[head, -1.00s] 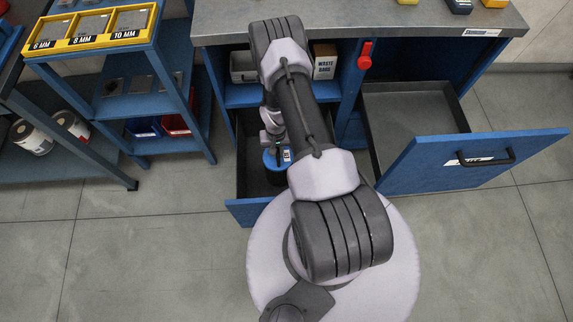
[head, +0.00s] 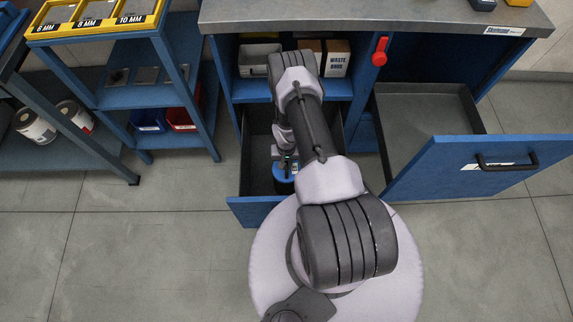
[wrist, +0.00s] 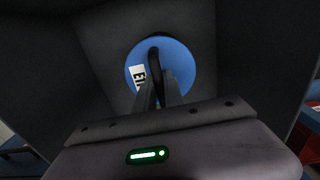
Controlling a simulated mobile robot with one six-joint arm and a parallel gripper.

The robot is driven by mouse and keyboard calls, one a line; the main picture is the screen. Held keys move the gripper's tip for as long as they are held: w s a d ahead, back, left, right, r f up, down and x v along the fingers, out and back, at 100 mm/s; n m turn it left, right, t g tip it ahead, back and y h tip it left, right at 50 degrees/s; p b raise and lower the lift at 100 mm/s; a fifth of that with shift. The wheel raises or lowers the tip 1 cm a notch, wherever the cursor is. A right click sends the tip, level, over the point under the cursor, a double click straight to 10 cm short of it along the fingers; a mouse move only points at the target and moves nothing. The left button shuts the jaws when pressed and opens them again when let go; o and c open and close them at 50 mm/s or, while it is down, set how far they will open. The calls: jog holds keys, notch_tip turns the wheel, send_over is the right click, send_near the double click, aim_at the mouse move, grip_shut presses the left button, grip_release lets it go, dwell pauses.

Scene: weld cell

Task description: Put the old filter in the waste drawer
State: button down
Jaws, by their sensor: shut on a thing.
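The old filter, a canister with a round blue top (head: 282,174), is inside the open left drawer (head: 240,212) of the blue bench. My gripper (head: 287,157) is above it, low in the drawer. In the wrist view the blue top (wrist: 184,70) shows a white label, partly covered, and a black handle. My gripper (wrist: 159,90) is shut on that handle. My arm hides part of the drawer, and I cannot tell whether the filter touches the drawer floor. No label shows on the left drawer's front.
A second open drawer (head: 425,145), on the right, looks empty; its front label is partly hidden by the handle. A shelf above the left drawer holds a grey bin (head: 260,58) and a box marked waste bags (head: 338,59). A blue rack (head: 150,95) stands at left.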

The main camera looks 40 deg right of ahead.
jog(key=shift+f, duration=0.1)
jog(key=c, duration=1.5)
grip_release()
jog(key=shift+o, duration=0.2)
